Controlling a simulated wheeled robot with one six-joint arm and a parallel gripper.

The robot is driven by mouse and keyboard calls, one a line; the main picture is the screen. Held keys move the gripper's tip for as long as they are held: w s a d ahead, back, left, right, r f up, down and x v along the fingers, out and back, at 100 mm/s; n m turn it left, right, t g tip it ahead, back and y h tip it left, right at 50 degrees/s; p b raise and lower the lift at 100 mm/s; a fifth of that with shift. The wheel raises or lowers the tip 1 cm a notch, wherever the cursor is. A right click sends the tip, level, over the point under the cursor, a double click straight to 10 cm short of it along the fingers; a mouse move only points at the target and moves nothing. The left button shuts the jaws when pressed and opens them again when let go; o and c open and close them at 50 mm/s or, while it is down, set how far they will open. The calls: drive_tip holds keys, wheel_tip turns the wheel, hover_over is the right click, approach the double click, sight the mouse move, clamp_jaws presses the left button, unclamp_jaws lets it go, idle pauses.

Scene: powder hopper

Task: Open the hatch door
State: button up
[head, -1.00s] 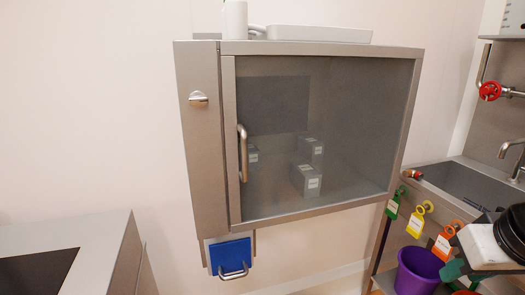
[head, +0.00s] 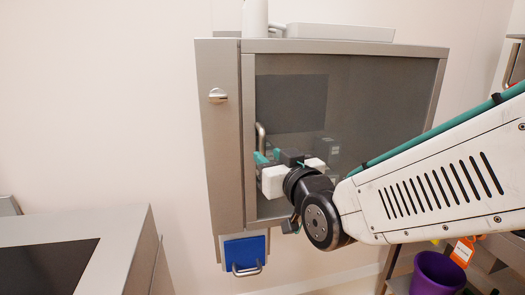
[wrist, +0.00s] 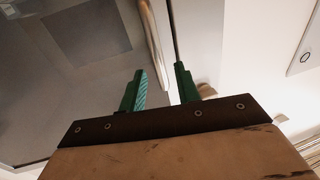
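The hatch door (head: 375,100) is a large framed glass panel on the front of a wall-mounted steel cabinet, and it is shut. Its upright bar handle (head: 261,136) is near the door's left edge; my gripper hides its lower part in the head view. My gripper (head: 268,156) is in front of the handle, with its green fingers apart. In the wrist view the handle (wrist: 151,40) runs down toward the gap between the open fingers (wrist: 161,78). I cannot tell whether the fingers touch it.
A silver knob (head: 217,96) is on the cabinet's left panel. A blue flap (head: 245,252) with its own handle hangs below. A steel counter (head: 115,240) stands at lower left. A purple bucket (head: 438,272) is at lower right. Small grey boxes are behind the glass.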

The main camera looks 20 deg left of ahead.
sight(264, 152)
drive_tip(key=shift+x, duration=2.35)
clamp_jaws()
drive_tip(key=shift+s+d, duration=0.1)
